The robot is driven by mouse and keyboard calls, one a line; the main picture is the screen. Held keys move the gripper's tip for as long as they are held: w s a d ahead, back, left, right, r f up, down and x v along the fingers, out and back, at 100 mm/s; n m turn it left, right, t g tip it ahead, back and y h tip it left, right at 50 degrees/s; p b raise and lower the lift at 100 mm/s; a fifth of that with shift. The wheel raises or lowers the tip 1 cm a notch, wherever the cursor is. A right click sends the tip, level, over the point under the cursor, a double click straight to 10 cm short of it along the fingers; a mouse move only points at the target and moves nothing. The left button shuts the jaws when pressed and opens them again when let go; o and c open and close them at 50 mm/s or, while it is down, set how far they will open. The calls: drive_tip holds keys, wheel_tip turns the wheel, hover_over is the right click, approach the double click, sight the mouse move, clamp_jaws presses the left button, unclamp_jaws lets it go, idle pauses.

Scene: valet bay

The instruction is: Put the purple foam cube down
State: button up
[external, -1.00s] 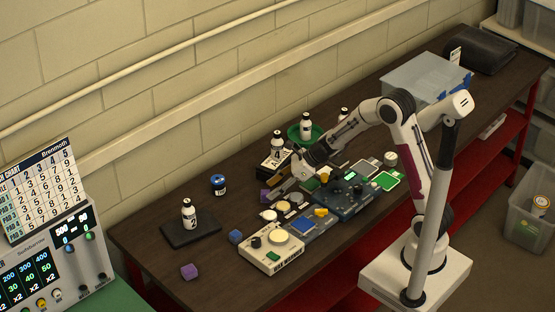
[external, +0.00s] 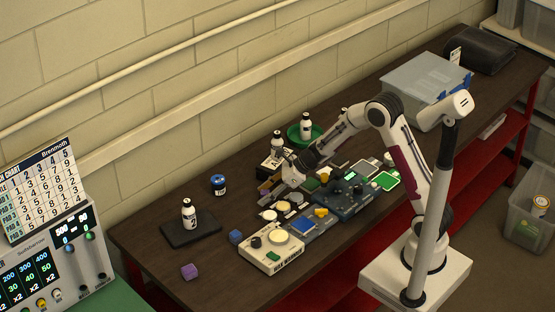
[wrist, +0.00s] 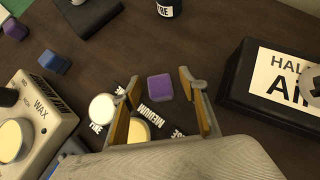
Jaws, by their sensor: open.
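A small purple foam cube (wrist: 160,88) lies on the dark bench in the wrist view. My gripper (wrist: 159,77) is open, with one finger on each side of the cube in the picture and a gap to both. The cube appears to be below the fingertips, resting on the bench. In the external view this cube (external: 264,187) shows small and partly hidden beside my gripper (external: 283,187). A second purple cube (external: 189,271) lies apart near the front left edge of the bench. It also shows at the upper left of the wrist view (wrist: 14,28).
Round discs (wrist: 102,108) with printed labels lie just left of my gripper. A black box with a white label (wrist: 272,88) stands close on the right. A blue cube (external: 236,237), a cream device (external: 272,258) and a dark pad with a bottle (external: 176,236) are further left.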

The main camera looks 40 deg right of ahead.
sight(265, 192)
drive_tip(key=c, duration=1)
drive_tip(key=shift+r, duration=0.15)
drive_tip(key=shift+r, duration=4.85)
